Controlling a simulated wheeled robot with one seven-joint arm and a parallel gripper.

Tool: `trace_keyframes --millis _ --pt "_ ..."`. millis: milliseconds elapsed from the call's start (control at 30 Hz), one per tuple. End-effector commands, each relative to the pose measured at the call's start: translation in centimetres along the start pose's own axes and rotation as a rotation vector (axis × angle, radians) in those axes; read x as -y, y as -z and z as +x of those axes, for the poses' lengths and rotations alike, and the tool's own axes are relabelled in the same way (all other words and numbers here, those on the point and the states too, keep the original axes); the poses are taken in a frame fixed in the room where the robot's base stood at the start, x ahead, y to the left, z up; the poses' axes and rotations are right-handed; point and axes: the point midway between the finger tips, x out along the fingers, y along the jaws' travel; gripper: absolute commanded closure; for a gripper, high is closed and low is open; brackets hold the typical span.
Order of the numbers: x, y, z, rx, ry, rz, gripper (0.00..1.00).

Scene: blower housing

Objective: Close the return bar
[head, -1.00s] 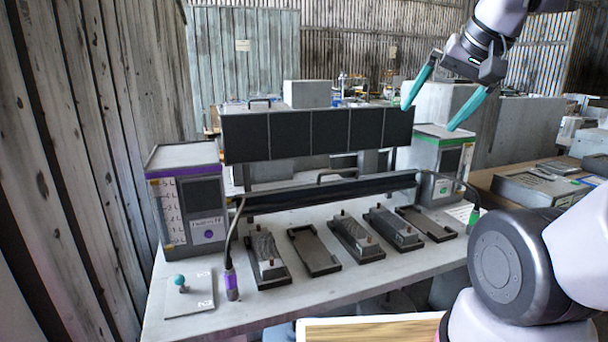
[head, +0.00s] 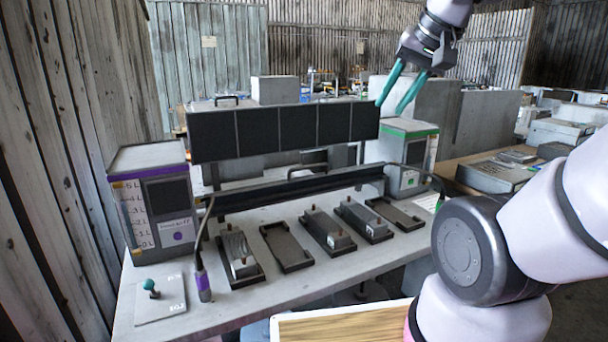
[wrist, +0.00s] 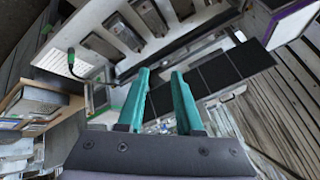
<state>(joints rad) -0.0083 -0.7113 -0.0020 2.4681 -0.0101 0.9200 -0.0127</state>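A long dark bar (head: 300,188), which I take to be the return bar, runs across the bench behind the row of trays. A thin handle (head: 318,170) shows just above it. Behind and above it stands a row of black panels (head: 280,132). My gripper (head: 391,109) is in the air at the upper right, by the right end of the panels, above the green-striped box. Its teal fingers are partly apart with nothing between them. The wrist view shows the same gap between the fingertips (wrist: 159,72), with the panels (wrist: 215,76) beyond.
A purple-striped box (head: 150,205) stands at the left and a green-striped box (head: 405,155) at the right. Several dark trays (head: 287,248), some holding grey blocks, line the bench. A teal-knobbed plate (head: 160,298) and a cabled purple-banded tool (head: 203,280) are at front left.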

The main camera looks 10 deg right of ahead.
Motion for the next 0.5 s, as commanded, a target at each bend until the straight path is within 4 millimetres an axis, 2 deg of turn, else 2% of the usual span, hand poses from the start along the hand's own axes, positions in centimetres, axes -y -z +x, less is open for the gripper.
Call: trace_keyframes --millis 33,67,167,267,367,500 --pt "0.5 1.1 0.5 0.015 -0.004 -0.016 0.88" --pt "0.8 1.8 0.8 0.023 -0.008 -0.029 0.99" --pt "2.4 4.9 2.4 0.057 -0.020 -0.088 1.00" --pt "4.1 8.2 4.8 0.094 -0.032 -0.156 1.00" --pt "5.8 11.2 7.9 0.129 -0.044 -0.225 1.00" --pt "8.1 14.7 13.2 0.180 -0.060 -0.323 1.00"
